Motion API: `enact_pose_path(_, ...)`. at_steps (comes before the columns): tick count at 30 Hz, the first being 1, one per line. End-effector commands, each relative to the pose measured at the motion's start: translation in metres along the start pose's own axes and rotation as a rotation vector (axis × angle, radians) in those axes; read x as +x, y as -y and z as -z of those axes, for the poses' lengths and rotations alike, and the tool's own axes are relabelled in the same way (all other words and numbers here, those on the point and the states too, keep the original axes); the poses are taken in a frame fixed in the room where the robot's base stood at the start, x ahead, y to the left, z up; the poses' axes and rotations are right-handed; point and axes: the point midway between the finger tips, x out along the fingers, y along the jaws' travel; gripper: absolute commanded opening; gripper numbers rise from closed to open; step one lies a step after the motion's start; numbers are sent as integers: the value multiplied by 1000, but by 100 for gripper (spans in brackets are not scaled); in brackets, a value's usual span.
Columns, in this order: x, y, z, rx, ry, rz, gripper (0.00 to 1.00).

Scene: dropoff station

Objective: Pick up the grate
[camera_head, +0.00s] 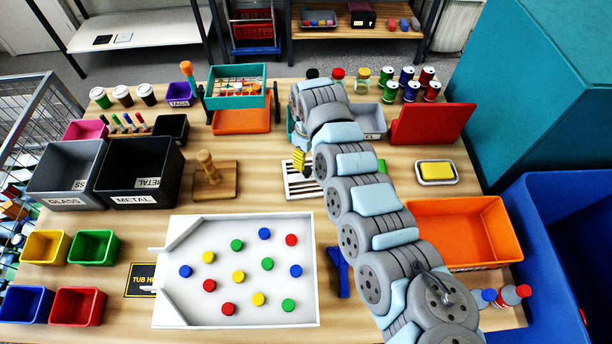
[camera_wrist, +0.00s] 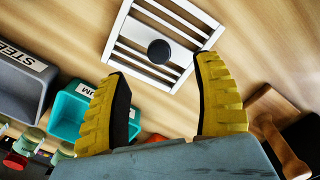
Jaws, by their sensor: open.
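The grate (camera_head: 303,190) is a small white slatted square lying flat on the wooden table, left of my arm in the head view. In the wrist view the grate (camera_wrist: 112,46) shows at the top centre, with a round black knob (camera_wrist: 159,51) at its middle. My gripper (camera_head: 301,161) has yellow ribbed fingers and hangs over the far part of the grate in the head view. In the wrist view my gripper (camera_wrist: 163,66) is open and empty, its fingertips apart on either side of the grate's lower part. Whether they touch it I cannot tell.
A wooden block with an upright handle (camera_head: 227,188) stands left of the grate. A teal bin (camera_wrist: 65,118) and a grey bin (camera_wrist: 18,88) are at the left in the wrist view. A white tray (camera_head: 310,268) with coloured discs lies nearer.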

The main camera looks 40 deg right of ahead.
Motion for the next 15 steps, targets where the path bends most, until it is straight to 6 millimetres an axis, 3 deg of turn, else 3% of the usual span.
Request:
enact_pose_path(6, 34, 1, 0, -2, 3, 1, 67)
enact_pose_path(15, 48, 0, 1, -2, 1, 1, 67)
